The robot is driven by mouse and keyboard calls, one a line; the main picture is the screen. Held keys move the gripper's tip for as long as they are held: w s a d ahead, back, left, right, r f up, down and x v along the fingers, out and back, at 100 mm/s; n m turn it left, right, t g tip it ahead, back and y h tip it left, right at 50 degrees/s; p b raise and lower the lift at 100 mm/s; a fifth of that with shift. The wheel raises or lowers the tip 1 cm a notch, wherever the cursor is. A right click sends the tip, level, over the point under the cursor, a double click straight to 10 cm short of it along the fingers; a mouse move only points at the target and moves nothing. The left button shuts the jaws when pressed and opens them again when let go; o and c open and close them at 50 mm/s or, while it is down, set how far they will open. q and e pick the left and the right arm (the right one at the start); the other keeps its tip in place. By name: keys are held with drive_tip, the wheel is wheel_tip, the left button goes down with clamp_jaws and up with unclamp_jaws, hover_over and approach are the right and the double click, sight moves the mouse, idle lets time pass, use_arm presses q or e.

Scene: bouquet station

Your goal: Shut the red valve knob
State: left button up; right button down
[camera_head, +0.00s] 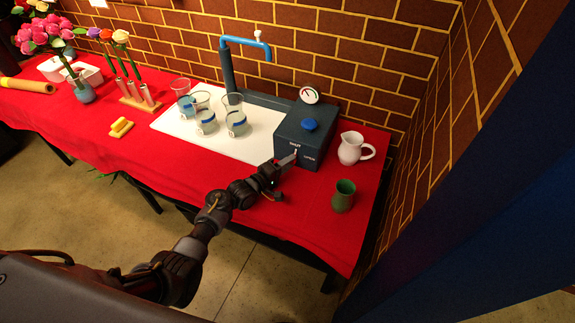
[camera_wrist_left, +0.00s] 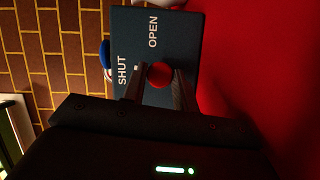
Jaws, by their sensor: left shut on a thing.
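The red valve knob (camera_wrist_left: 160,74) is on the front face of a dark blue-grey box (camera_wrist_left: 184,24), near the SHUT and OPEN labels. A small white mark shows beside the knob on the SHUT side. My left gripper (camera_wrist_left: 160,84) is shut on the knob, one finger on each side of it. In the head view my left gripper (camera_head: 285,170) reaches the front of the box (camera_head: 281,129), and its fingers hide the knob. My right gripper is in neither view.
A blue button (camera_head: 310,125) and a gauge (camera_head: 310,95) top the box. Right of it are a white jug (camera_head: 350,148) and a green cup (camera_head: 343,196). Glasses of water (camera_head: 236,122) stand left on a white board (camera_head: 169,125). The red cloth in front is clear.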

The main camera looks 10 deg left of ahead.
use_arm(q)
drive_tip(key=shift+n, duration=0.8)
drive_tip(key=o, duration=0.9)
drive_tip(key=shift+o, duration=0.2)
drive_tip(key=v, duration=1)
drive_tip(key=shift+s+a+f+b, duration=0.25)
drive_tip(key=shift+a+f+b, duration=0.05)
drive_tip(key=shift+a+f, duration=0.1)
